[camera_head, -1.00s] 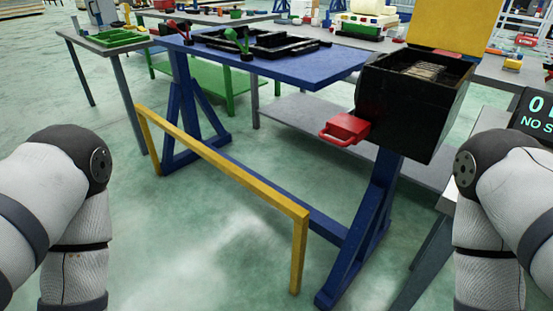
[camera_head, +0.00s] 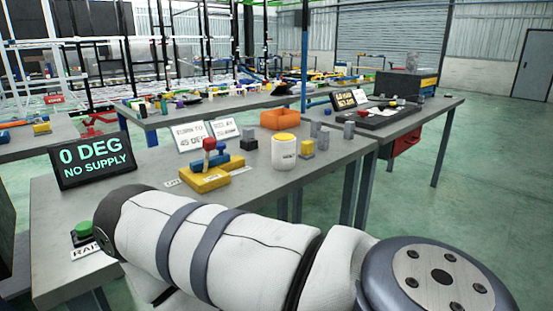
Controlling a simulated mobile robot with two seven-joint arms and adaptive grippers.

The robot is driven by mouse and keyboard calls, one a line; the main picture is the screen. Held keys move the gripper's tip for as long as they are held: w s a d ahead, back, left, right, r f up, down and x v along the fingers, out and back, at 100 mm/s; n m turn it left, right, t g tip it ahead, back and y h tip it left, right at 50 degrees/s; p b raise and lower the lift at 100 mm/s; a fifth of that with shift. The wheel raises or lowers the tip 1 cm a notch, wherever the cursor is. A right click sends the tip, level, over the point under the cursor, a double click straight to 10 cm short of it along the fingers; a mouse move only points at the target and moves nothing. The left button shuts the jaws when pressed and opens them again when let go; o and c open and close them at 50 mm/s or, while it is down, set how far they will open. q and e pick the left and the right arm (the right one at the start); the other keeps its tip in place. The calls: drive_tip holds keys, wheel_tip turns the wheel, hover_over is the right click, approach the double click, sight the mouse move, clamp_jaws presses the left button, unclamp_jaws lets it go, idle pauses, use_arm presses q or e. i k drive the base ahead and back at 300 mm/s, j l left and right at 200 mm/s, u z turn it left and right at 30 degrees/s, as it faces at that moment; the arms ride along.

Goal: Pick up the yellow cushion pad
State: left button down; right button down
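I cannot tell for sure which thing is the yellow cushion pad. A small yellow block (camera_head: 307,148) stands on the grey table (camera_head: 330,165), just right of a white cylinder (camera_head: 284,154) with a yellow top. A yellow base (camera_head: 205,180) with a blue part and a red-knobbed lever sits nearer on the same table. One of my white arms crosses the front of the view. Neither of my grippers shows.
A display (camera_head: 92,161) reading "0 DEG NO SUPPLY" and a green button (camera_head: 83,230) stand at the left. An orange bin (camera_head: 279,119) and grey blocks (camera_head: 249,139) are near the yellow block. Open floor (camera_head: 460,190) lies at the right.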

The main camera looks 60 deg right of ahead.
sight(306, 146)
drive_tip(key=z, duration=2.35)
